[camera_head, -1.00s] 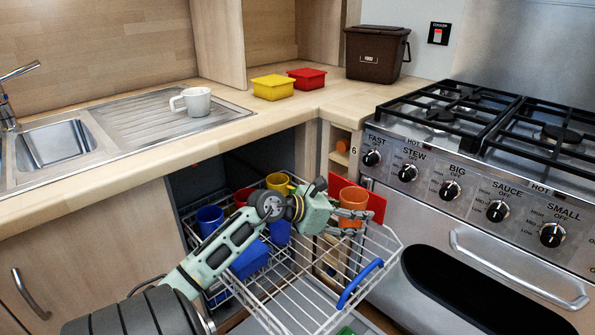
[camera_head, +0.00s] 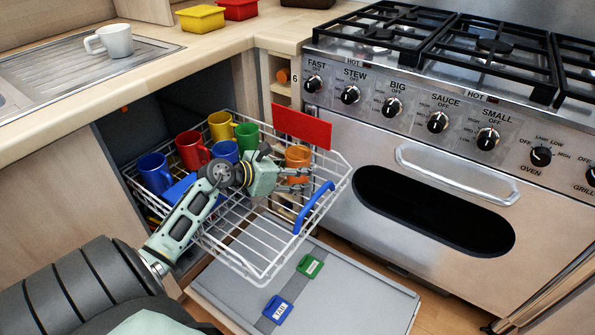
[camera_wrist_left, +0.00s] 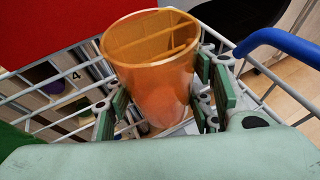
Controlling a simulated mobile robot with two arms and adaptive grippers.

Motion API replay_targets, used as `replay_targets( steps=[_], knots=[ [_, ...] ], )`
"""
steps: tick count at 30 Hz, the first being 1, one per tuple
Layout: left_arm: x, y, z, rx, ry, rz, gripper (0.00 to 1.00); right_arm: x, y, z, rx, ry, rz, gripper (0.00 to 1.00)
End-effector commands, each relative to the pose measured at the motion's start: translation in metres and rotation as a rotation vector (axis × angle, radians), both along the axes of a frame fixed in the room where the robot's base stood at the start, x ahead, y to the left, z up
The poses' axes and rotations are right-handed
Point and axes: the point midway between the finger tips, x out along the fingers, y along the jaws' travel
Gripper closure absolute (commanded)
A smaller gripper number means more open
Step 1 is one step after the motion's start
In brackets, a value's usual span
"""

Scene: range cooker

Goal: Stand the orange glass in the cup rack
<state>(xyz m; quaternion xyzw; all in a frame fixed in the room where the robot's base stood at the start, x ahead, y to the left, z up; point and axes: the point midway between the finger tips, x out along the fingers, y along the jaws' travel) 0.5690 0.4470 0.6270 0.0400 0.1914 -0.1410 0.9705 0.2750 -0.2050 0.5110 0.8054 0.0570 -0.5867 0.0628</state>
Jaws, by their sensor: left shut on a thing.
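The orange glass (camera_head: 298,155) is upright at the right side of the pulled-out white wire cup rack (camera_head: 262,258). My left gripper (camera_head: 294,178) is shut on the orange glass, reaching it from the left. In the left wrist view the glass (camera_wrist_left: 152,62) tilts a little in the picture, with its open rim towards the camera and green finger pads on both sides. Rack wires show around and behind it. Its base is partly hidden, so I cannot tell if it touches the rack floor. My right gripper is out of view.
Blue, red, yellow and green cups (camera_head: 192,150) stand at the rack's back left. A red panel (camera_head: 302,127) is just behind the glass. The rack has a blue handle (camera_head: 313,207). The open dishwasher door (camera_head: 350,290) lies below. The rack's front is empty.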

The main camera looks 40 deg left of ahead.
Motion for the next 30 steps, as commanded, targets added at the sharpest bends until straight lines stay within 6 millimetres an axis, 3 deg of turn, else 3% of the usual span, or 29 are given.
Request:
replay_targets(
  steps=[4, 5, 11, 23, 30],
  knots=[
    [0.0, 0.0, -0.003, 0.001, -0.001, 0.001, 0.87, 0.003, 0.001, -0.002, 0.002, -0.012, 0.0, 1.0],
    [0.0, 0.0, -0.003, 0.0, 0.001, 0.0, 0.5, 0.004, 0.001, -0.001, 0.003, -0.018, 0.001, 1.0],
    [0.0, 0.0, -0.003, 0.0, 0.001, 0.0, 0.32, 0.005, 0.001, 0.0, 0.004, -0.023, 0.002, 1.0],
    [0.0, 0.0, 0.002, 0.0, 0.0, 0.0, 0.32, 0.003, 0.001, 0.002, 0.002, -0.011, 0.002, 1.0],
    [-0.036, 0.01, 0.015, 0.003, 0.005, 0.0, 0.32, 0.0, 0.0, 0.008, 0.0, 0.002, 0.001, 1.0]
  ],
)
